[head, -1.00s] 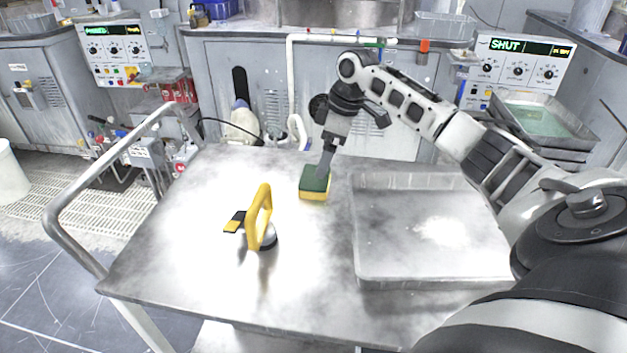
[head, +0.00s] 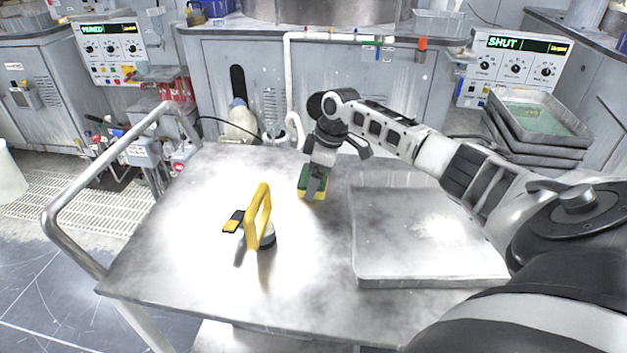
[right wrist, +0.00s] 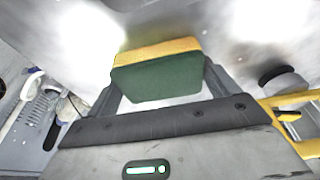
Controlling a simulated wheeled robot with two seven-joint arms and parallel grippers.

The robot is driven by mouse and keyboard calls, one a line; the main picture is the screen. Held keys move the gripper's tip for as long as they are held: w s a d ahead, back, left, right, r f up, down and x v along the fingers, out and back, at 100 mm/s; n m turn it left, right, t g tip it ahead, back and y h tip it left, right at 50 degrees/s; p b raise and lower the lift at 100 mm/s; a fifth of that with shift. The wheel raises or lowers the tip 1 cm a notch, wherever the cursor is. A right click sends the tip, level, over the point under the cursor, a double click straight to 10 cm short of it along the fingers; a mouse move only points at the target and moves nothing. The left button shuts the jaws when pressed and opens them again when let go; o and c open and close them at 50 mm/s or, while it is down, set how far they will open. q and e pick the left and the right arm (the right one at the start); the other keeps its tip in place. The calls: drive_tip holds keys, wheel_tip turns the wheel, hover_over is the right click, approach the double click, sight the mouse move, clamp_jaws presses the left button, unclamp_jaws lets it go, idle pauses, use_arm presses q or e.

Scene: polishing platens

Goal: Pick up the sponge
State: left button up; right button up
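The sponge (head: 304,188) has a green layer and a yellow layer and lies on the metal cart top, left of the shallow tray. It also shows in the right wrist view (right wrist: 158,76), green side facing the camera. My right gripper (head: 314,192) points down over the sponge, and one finger covers part of it in the head view. In the right wrist view its two fingers (right wrist: 160,80) stand apart, one on each side of the sponge. I cannot tell whether they touch it. My left gripper is not in view.
A yellow-handled tool with a dark round base (head: 258,218) stands left of the sponge. A small black and yellow item (head: 233,221) lies beside it. The shallow metal tray (head: 430,281) covers the cart's right side. The cart's front left is clear.

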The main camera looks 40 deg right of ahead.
drive_tip(key=c, duration=0.3)
drive_tip(key=shift+c, duration=0.4)
drive_tip(key=shift+r, duration=0.45)
wheel_tip(320, 180, up, 2)
drive_tip(key=shift+r, duration=0.1)
drive_tip(key=s+d+r+b, duration=0.2)
drive_tip(key=s+d+r, duration=0.7)
drive_tip(key=s+r, duration=0.1)
drive_tip(key=shift+s+d, duration=0.15)
drive_tip(key=shift+d, duration=0.2)
